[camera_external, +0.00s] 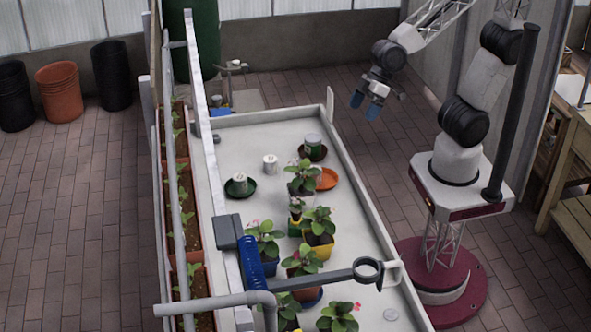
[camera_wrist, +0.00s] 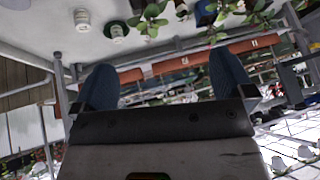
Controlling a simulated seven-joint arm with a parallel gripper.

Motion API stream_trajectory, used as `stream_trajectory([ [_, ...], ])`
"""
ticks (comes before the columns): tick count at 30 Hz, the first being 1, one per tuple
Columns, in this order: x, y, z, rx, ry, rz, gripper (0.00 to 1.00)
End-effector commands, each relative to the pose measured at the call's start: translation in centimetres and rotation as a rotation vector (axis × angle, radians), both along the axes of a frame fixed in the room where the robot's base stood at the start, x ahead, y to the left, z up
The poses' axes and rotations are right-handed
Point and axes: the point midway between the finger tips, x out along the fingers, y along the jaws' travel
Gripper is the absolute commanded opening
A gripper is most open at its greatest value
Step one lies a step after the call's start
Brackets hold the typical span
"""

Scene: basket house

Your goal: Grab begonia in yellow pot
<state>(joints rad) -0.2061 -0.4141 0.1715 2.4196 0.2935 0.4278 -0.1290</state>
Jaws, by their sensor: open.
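The begonia in the yellow pot (camera_external: 319,252) stands on the grey table (camera_external: 240,150) near its middle, with green leaves and pink flowers. Other potted plants crowd around it. My gripper (camera_external: 365,106) is open and empty, with blue fingers, in the air beyond the table's right edge, well apart from the begonia. In the wrist view the two fingers of my gripper (camera_wrist: 165,75) are spread apart with nothing between them. Leafy plants (camera_wrist: 150,20) show at the top of that view, but I cannot tell which is the begonia in the yellow pot.
Several cans and saucers, including a white can (camera_external: 270,164) and an orange saucer (camera_external: 326,179), stand toward the table's far end. A blue and grey tool-like bar (camera_external: 320,281) crosses over the nearer plants. Raised rims edge the table. Long brown planters (camera_external: 183,200) line its left side.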

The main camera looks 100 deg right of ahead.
Motion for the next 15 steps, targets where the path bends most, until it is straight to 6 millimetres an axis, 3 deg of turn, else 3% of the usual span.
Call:
stream_trajectory([
  [6, 4.7, 5.1, -2.2, 0.046, -0.098, 0.006, 1.0],
  [15, 9.9, 11.6, -5.8, 0.067, -0.231, -0.023, 1.0],
])
